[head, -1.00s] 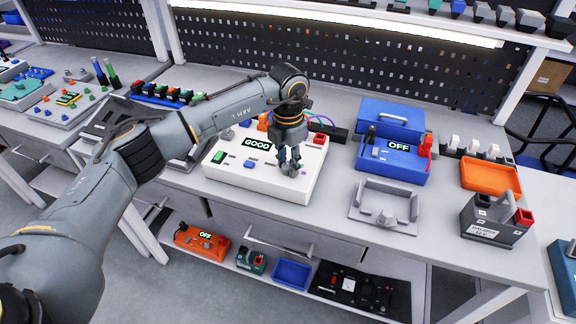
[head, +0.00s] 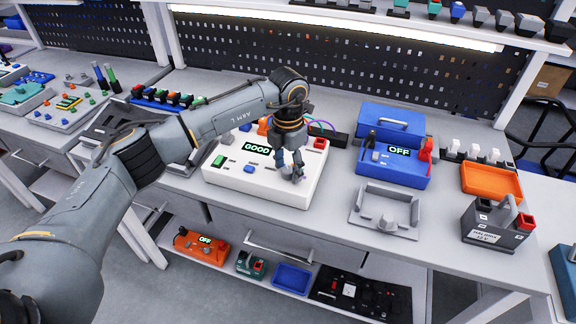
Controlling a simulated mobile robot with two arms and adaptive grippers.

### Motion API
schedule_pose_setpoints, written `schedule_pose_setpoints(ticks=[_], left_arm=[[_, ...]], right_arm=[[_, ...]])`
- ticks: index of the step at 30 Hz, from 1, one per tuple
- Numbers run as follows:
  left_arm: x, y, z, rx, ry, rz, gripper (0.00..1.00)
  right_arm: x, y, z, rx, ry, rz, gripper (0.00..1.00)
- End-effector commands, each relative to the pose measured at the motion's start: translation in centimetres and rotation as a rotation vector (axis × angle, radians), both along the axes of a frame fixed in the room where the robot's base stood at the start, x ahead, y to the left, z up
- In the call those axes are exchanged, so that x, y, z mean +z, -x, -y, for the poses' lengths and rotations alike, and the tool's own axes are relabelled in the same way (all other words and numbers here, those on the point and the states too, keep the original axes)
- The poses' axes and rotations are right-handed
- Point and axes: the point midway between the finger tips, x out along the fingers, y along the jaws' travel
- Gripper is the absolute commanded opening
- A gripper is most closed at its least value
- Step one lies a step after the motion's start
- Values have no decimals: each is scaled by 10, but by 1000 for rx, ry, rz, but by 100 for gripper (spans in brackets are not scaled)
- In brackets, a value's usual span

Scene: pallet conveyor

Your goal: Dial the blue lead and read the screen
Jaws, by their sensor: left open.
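A white tester box (head: 225,168) sits on the bench, with a screen (head: 257,147) that reads GOOD, a green button on its left and a red block at its back right. My left gripper (head: 293,177) is open and points down at the right part of this box. It hides what lies directly under its fingers, and I cannot tell whether it touches a knob there. A blue case (head: 391,176) with a screen reading OFF (head: 399,151) stands to the right, with a red clip and a black clip on it. My right gripper is not in view.
A grey fixture (head: 384,214) lies in front of the blue case. An orange tray (head: 490,181) and a dark battery block (head: 493,226) stand at the right. An orange device (head: 202,246) and a blue bin (head: 291,277) are on the lower shelf.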

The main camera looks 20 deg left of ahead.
Motion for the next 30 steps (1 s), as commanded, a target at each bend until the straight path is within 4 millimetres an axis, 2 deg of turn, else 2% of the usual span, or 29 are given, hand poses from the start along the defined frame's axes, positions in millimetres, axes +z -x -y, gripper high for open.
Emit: schedule_pose_setpoints(ticks=[5,12,18,24,30], left_arm=[[17,-1,0,0,1,4,53],[68,-1,0,-1,1,5,53],[103,-1,0,0,0,4,53],[119,0,0,0,0,0,53],[120,0,0,0,0,0,53]], right_arm=[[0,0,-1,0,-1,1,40],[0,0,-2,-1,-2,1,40],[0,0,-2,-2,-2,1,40],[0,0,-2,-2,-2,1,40],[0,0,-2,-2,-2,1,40]])
